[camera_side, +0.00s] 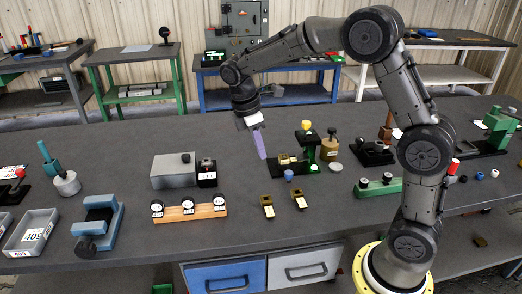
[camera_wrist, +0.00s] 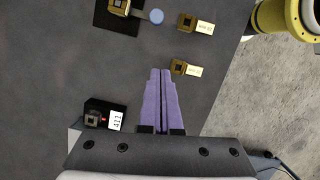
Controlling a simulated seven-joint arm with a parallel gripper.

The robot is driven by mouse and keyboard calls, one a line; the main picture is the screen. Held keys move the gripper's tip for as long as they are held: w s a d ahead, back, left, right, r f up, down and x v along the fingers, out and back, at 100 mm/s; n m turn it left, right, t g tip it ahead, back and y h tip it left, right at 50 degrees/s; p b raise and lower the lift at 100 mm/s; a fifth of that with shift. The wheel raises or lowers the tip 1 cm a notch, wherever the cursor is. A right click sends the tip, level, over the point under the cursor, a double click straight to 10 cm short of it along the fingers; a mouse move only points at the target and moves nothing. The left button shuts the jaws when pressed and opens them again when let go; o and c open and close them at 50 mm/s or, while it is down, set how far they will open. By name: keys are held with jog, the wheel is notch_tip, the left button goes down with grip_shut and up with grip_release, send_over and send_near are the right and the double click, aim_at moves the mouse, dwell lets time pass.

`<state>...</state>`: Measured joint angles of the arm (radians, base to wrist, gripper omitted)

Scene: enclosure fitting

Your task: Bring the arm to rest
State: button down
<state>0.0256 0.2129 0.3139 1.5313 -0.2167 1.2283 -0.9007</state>
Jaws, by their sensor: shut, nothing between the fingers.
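My gripper (camera_side: 262,154) hangs over the middle of the dark workbench (camera_side: 110,155) in the side view, its purple fingers pointing down. In the wrist view my gripper (camera_wrist: 160,74) has its two purple fingers together, with nothing between them. The fingertips are above the bench, apart from the things around them. My arm is raised and bent above the bench. Two small brass-coloured blocks with white tags lie near the gripper, one (camera_side: 267,206) and another (camera_side: 300,199); they also show in the wrist view, the nearer (camera_wrist: 180,67) and the farther (camera_wrist: 188,22).
A grey box (camera_side: 172,172) and a small black box (camera_side: 207,173) stand left of the gripper. A wooden rail with gauges (camera_side: 190,212) lies in front. A blue vise (camera_side: 98,220) stands front left.

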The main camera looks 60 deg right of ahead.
jog(key=shift+r, duration=0.1)
jog(key=s+a+r+m+t, duration=0.2)
jog(key=s+r+t, duration=0.2)
jog(key=s+r, duration=0.75)
jog(key=s+a+f+m+t+y, duration=0.1)
jog(key=s+f+m, duration=0.1)
jog(key=s+m, duration=0.2)
jog(key=s+a+f+m+t+y, duration=0.1)
jog(key=s+a+f+m+t, duration=0.1)
jog(key=s+m, duration=0.3)
jog(key=s, duration=0.2)
jog(key=shift+s+a+f, duration=0.25)
jog(key=shift+s+f, duration=0.1)
